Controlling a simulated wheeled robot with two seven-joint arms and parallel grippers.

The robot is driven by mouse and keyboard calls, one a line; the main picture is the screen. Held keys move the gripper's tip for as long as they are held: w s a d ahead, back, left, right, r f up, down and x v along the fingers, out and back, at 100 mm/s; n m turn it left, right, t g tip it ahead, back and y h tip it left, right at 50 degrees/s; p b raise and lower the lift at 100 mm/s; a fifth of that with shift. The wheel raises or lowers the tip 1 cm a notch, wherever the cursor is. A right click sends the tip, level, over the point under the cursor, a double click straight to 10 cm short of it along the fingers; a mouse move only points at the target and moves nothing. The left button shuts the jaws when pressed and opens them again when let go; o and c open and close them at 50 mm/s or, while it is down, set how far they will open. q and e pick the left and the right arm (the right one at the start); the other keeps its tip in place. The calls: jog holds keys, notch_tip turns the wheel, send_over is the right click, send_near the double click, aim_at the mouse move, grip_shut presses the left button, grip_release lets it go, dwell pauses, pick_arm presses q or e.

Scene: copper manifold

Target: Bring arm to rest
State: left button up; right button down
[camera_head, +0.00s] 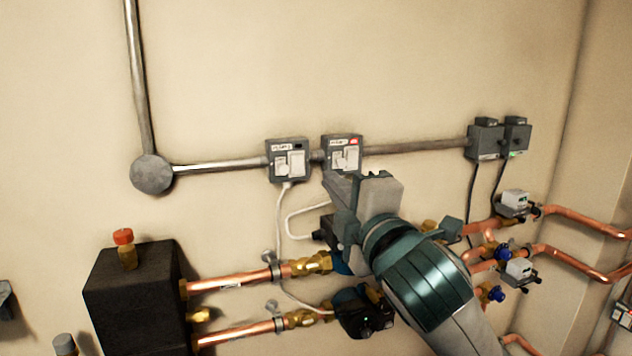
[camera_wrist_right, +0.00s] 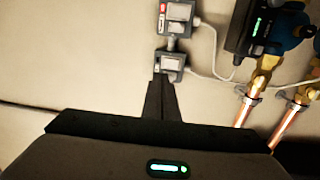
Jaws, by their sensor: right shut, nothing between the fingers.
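My right arm comes up from the bottom right of the head view. Its gripper (camera_head: 330,178) is shut and empty, with the fingertips in front of the wall just below two grey switch boxes. In the right wrist view the shut fingers (camera_wrist_right: 162,80) point at the plain-labelled switch box (camera_wrist_right: 170,64) and overlap its lower part; I cannot tell whether they touch it. The left switch box (camera_head: 289,160) and the right one with a red mark (camera_head: 343,153) both show in the head view. My left gripper is not in view.
Copper pipes (camera_head: 232,283) run from a black block (camera_head: 133,298) to the pumps (camera_head: 362,312), partly behind my right arm. Actuators with copper pipes (camera_head: 562,258) are at the right. A white cable (camera_head: 280,222) hangs near the gripper.

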jog(key=s+d+f+m+g+h, duration=0.1)
jog(key=s+d+f+m+g, duration=0.15)
jog(key=f, duration=0.95)
jog(key=s+d+f+m+g+h, duration=0.1)
jog(key=s+d+f+m+g, duration=0.2)
jog(key=f, duration=0.9)
jog(key=s+d+f+m+g+h, duration=0.1)
jog(key=d+f+m, duration=0.3)
jog(key=f, duration=0.8)
jog(key=s+d+f+m+g+h, duration=0.1)
jog(key=s+d+f+m+g, duration=0.2)
jog(key=s+f, duration=0.6)
jog(key=s+d+f+m+g+h, duration=0.1)
jog(key=s+d+f+m+g, duration=0.15)
jog(key=s+f, duration=0.65)
jog(key=s+d+f+m+g+h, duration=0.1)
jog(key=s+d+f+m+g, duration=0.4)
jog(key=s, duration=0.7)
notch_tip(320, 180, down, 31)
jog(key=s+a+n+t, duration=0.1)
jog(key=a, duration=0.1)
jog(key=s+d+f+g+b, duration=0.1)
jog(key=s+d+f, duration=0.1)
jog(key=s+f, duration=1.5)
jog(key=shift+s+d, duration=0.4)
jog(key=shift+s, duration=0.05)
